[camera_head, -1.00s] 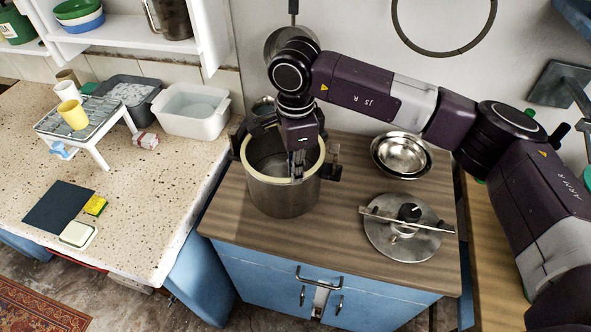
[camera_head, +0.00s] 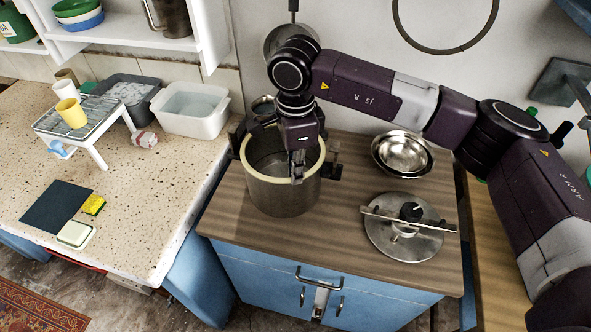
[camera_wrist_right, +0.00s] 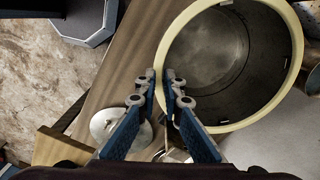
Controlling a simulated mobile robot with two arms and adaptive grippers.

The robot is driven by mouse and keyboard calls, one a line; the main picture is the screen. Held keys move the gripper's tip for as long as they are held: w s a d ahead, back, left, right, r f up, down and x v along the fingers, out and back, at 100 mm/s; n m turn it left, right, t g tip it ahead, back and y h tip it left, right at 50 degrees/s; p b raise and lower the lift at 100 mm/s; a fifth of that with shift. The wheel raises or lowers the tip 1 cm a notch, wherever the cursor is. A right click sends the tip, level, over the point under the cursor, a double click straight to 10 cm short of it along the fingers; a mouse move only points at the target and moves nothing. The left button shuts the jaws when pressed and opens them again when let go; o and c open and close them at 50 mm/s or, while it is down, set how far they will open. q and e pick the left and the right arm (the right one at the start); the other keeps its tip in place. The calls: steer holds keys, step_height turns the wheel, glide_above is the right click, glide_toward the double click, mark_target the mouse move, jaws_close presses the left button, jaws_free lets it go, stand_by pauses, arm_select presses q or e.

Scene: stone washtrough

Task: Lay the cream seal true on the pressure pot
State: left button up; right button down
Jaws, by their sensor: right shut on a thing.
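The pressure pot (camera_head: 283,197) is a wide steel pot standing upright on the wooden counter. The cream seal (camera_head: 248,168) is a pale ring that follows the pot's rim; whether it sits fully flat all round I cannot tell. It also shows in the right wrist view (camera_wrist_right: 297,40), around the pot's open mouth. My right gripper (camera_head: 297,180) points down at the front of the rim and is shut on the seal; its fingertips (camera_wrist_right: 160,78) hide that stretch of the ring. My left gripper is not in view.
A steel lid (camera_head: 380,233) with a crossbar and black knob lies right of the pot. Steel bowls (camera_head: 402,155) are behind it. Dark side handles (camera_head: 333,170) stick out from the pot. A white basin (camera_head: 190,125) and a rack (camera_head: 88,128) stand on the speckled left counter.

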steer(key=c, duration=1.5)
jaws_free()
steer(key=shift+r, duration=0.1)
steer(key=shift+r+p, duration=1.3)
steer(key=shift+r, duration=2.15)
steer(key=shift+f, duration=0.1)
